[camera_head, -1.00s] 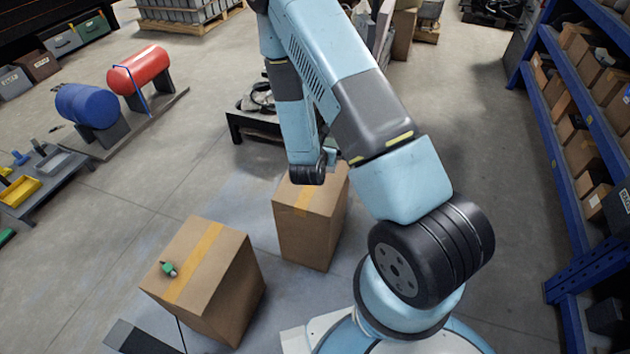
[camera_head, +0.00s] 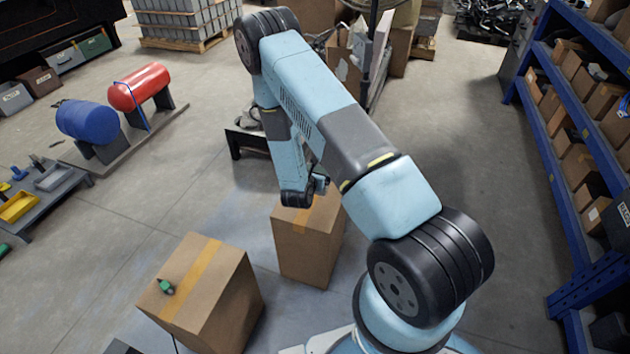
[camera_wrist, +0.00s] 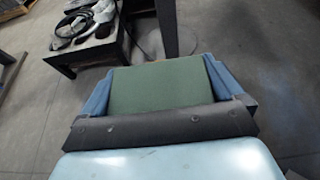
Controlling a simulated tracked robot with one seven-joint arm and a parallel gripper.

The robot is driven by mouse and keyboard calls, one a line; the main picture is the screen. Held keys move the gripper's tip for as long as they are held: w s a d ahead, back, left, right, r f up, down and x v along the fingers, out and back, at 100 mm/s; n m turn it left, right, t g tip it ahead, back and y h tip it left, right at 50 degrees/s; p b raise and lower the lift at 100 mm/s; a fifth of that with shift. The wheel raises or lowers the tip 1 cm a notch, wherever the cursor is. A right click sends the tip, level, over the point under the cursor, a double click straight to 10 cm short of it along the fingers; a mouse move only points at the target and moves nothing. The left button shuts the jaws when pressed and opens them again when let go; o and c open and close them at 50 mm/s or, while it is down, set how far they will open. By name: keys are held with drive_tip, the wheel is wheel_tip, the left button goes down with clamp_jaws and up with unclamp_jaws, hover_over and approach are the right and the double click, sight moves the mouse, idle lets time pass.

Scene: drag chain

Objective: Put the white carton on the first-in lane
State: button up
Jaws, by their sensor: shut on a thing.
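In the wrist view my gripper (camera_wrist: 161,64) has its two blue fingers on either side of a dark green block-like thing (camera_wrist: 160,90), and it is shut on it. The thing is held above the grey floor; only its flat green face shows. In the head view the gripper end is mostly hidden behind my arm, close to the middle brown box. I cannot make out a white carton in either view. I cannot tell any first-in lane either.
Two tall brown taped boxes stand in front, one left (camera_head: 205,290) and one in the middle (camera_head: 305,245). A small green item (camera_head: 166,287) lies on the left box. A low black table (camera_wrist: 85,45) stands beyond. Blue shelving (camera_head: 565,190) lines the right; floor between is clear.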

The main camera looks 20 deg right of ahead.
drive_tip(key=shift+w+a+f, duration=0.1)
drive_tip(key=shift+w+f, duration=0.45)
drive_tip(key=shift+f, duration=0.6)
drive_tip(key=shift+w+a+f, duration=0.1)
drive_tip(key=shift+w+f, duration=0.4)
drive_tip(key=shift+f, duration=0.65)
drive_tip(key=shift+w+a+f, duration=0.1)
drive_tip(key=shift+w+f, duration=0.45)
drive_tip(key=shift+f, duration=0.6)
drive_tip(key=o, duration=0.9)
